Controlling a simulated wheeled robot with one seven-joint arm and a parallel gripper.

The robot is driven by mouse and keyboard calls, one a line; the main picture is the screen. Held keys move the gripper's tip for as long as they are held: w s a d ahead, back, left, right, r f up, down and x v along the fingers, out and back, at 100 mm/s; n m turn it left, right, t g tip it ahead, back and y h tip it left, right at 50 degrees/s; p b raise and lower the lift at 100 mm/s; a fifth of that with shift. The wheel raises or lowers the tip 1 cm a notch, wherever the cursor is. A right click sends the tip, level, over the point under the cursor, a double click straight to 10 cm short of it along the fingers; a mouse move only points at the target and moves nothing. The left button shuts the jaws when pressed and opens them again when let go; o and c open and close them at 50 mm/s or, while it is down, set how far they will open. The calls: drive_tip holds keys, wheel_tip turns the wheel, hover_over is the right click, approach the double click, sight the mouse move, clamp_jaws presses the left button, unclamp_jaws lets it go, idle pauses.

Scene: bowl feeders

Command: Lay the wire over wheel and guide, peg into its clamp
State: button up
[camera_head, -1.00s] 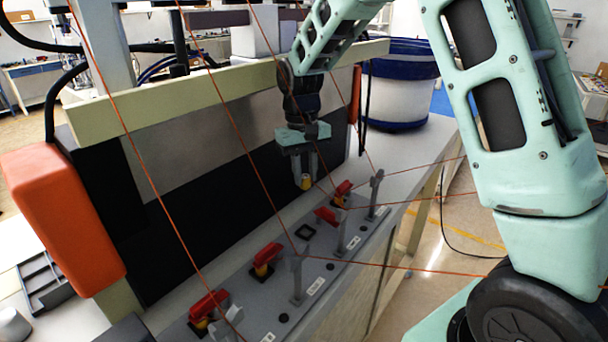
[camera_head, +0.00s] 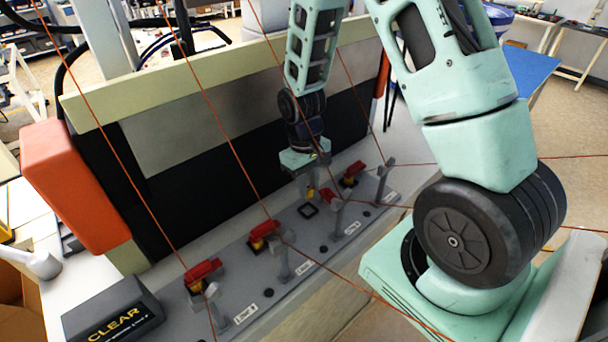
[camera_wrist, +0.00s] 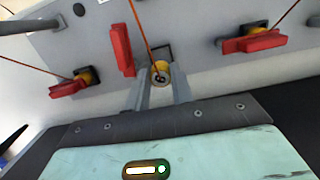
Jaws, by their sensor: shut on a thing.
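My gripper (camera_head: 312,184) is shut on a yellow peg (camera_head: 311,194), low over the grey fixture plate (camera_head: 325,252). In the wrist view the peg (camera_wrist: 160,72) sits between the two fingers, with an orange wire (camera_wrist: 141,27) running up from it. A black square socket (camera_head: 308,210) shows just below the peg; in the wrist view the peg partly covers it. The red clamp lever (camera_wrist: 122,50) beside it is swung aside. A grey post (camera_head: 338,218) stands in front of that station. I cannot tell whether the wire lies on its wheel and guide.
Neighbouring red clamps (camera_head: 264,231), (camera_head: 202,271) and (camera_head: 353,170) hold yellow pegs with taut orange wires. Grey posts (camera_head: 283,262) stand in front of them. A black CLEAR box (camera_head: 112,315) is at lower left. A beige beam (camera_head: 190,72) runs behind.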

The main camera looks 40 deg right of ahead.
drive_tip(key=shift+f+b, duration=2.25)
drive_tip(key=shift+f, duration=0.7)
drive_tip(key=shift+f, duration=0.15)
drive_tip(key=o, duration=1.1)
drive_tip(key=shift+c, duration=0.2)
wheel_tip(320, 180, up, 17)
drive_tip(key=w+b, duration=0.2)
drive_tip(key=b, duration=0.1)
drive_tip(key=shift+r, duration=0.2)
